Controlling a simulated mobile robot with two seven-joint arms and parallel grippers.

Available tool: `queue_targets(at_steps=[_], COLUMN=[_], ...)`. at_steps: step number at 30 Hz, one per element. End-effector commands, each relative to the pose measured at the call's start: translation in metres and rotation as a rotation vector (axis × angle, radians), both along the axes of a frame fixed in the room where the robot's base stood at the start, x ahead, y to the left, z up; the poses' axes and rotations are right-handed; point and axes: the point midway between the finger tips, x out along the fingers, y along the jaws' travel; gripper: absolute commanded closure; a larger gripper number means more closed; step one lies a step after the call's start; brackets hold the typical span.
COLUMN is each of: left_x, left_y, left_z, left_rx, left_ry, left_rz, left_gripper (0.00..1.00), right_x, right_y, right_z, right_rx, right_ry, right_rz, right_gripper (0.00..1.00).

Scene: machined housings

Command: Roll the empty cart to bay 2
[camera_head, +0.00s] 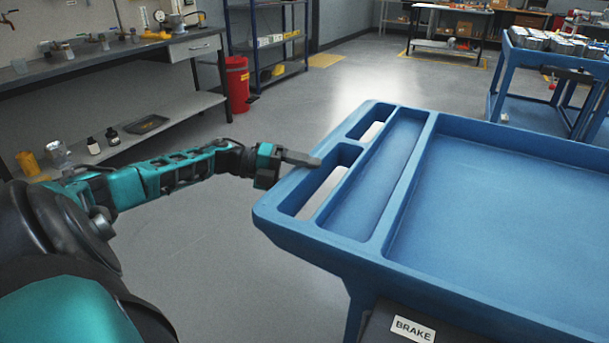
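The empty blue cart (500,185) fills the right of the head view, its top tray bare. Its near left end has a handle rim (272,205) with two slots. My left gripper (305,160) is at this rim, with a dark finger lying over the rim and reaching to the larger slot. Only one finger shows clearly, so I cannot tell whether it is shut on the rim. A white BRAKE label (412,329) sits on a dark part below the tray's near edge. My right gripper is out of view. No bay number is readable.
Another blue cart (515,75) carrying metal parts stands at the back right. A workbench (100,65) lines the left wall, with a red bin (237,85) and dark shelving (268,45) beyond. Open grey floor (340,85) lies behind the cart. Yellow floor markings (325,60) show farther back.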

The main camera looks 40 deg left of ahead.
Motion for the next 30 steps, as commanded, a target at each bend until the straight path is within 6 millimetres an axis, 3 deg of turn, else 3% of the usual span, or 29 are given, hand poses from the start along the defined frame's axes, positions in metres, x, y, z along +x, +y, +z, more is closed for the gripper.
queue_targets(at_steps=[11,30], left_x=[-0.003,-0.074], left_y=[0.004,0.092], left_z=[0.0,0.021], left_rx=[0.002,0.0], left_ry=[0.001,0.001], left_rz=[-0.001,0.0], left_gripper=[0.25,0.25], right_x=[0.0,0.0], right_y=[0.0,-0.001], right_z=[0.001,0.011], right_rx=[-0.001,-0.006], right_ry=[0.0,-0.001], right_rz=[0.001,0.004], right_gripper=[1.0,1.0])
